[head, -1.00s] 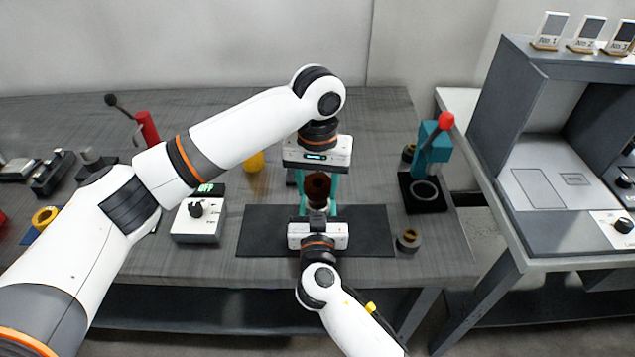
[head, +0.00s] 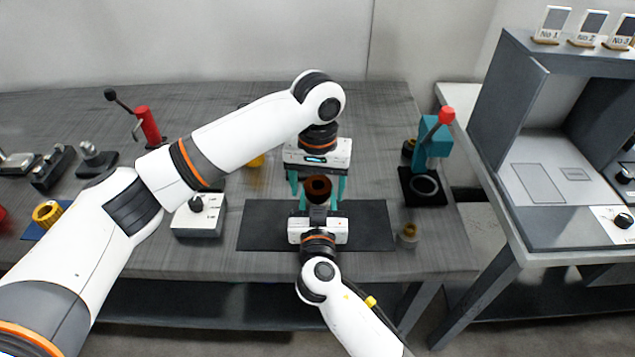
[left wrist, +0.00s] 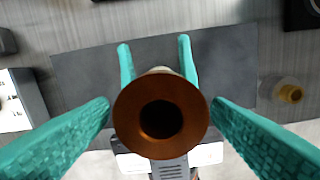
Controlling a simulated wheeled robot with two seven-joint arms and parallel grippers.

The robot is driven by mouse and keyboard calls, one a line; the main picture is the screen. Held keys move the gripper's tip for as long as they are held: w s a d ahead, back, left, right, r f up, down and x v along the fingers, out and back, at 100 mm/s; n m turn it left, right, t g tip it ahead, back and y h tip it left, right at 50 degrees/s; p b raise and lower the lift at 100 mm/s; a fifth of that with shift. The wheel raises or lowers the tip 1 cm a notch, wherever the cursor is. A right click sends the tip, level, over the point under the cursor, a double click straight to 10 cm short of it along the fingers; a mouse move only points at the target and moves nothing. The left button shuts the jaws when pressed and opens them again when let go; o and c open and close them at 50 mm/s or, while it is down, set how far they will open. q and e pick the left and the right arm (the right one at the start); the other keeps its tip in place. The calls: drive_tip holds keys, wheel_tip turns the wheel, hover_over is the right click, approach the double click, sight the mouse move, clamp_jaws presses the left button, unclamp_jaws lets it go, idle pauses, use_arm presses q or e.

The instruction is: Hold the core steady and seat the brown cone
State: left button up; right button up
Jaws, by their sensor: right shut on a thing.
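The brown cone (head: 319,186) stands upright at the middle of the black mat, with its round open top facing up. In the left wrist view the cone (left wrist: 162,113) shows as a brown ring with a dark hole. My left gripper (head: 317,186) is above it, its teal fingers spread on both sides and clear of it. My right gripper (head: 318,212) comes in low from the front and is shut on the core. Only a pale sliver of the core (left wrist: 160,70) shows behind the cone. How deep the cone sits on the core is hidden.
The black mat (head: 265,228) lies under the work. A grey switch box (head: 199,215) is to its left.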

use_arm(q)
wheel_tip(320, 180, up, 12)
idle(0.7)
idle(0.5)
use_arm(e)
drive_tip(key=o, duration=1.1)
drive_tip(key=shift+c, duration=0.2)
